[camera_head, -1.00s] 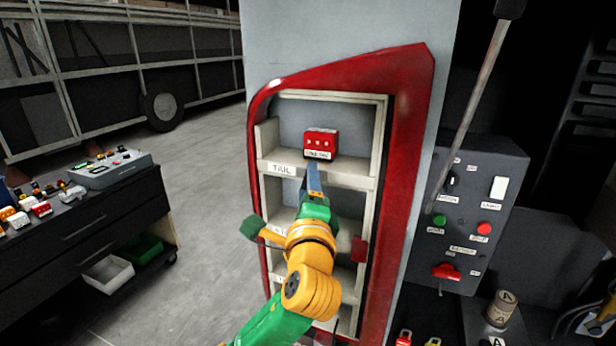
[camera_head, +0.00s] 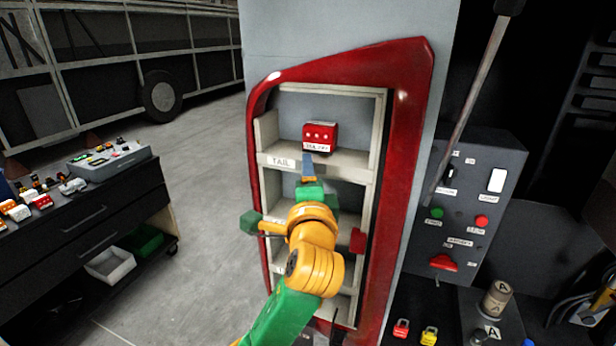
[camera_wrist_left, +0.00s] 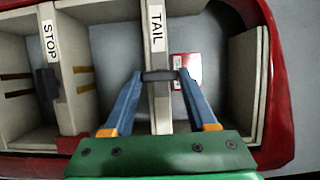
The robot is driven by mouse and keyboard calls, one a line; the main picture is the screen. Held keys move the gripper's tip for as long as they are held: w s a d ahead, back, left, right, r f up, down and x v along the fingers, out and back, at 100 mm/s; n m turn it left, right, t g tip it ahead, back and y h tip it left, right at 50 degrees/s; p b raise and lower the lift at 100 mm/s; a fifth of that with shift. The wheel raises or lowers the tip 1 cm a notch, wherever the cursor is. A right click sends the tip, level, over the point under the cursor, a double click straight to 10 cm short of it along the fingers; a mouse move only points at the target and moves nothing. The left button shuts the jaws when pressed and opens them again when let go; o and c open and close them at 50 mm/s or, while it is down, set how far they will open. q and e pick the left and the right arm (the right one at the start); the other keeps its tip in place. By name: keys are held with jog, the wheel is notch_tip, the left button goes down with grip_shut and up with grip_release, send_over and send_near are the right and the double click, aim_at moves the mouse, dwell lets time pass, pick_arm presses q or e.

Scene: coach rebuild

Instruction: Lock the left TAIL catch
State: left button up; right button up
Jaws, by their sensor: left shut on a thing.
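The TAIL bay of the cream rack holds a red lamp module (camera_head: 320,136), upright on the shelf. In the left wrist view, the module (camera_wrist_left: 186,66) shows behind my right-hand finger. The white TAIL label (camera_head: 281,162) is on the shelf's front edge and also shows in the wrist view (camera_wrist_left: 157,28). My left gripper (camera_head: 308,164) is at that edge, right of the label. In the wrist view its blue fingertips (camera_wrist_left: 160,76) are shut on a short dark catch bar (camera_wrist_left: 160,75) lying across the edge. Whether the catch is locked cannot be told. My right gripper is out of view.
A red frame (camera_head: 411,110) surrounds the rack. Lower bays sit partly behind my arm; the STOP bay (camera_wrist_left: 48,40) has another dark catch (camera_wrist_left: 46,83). A grey switch panel (camera_head: 462,205) stands right, a dark tool cabinet (camera_head: 95,225) left. The floor between cabinet and rack is clear.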

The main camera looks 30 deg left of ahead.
pick_arm(q)
jog(key=o, duration=1.4)
jog(key=shift+c, duration=0.2)
jog(key=b+v, duration=0.2)
jog(key=v, duration=0.5)
jog(key=shift+a, duration=0.1)
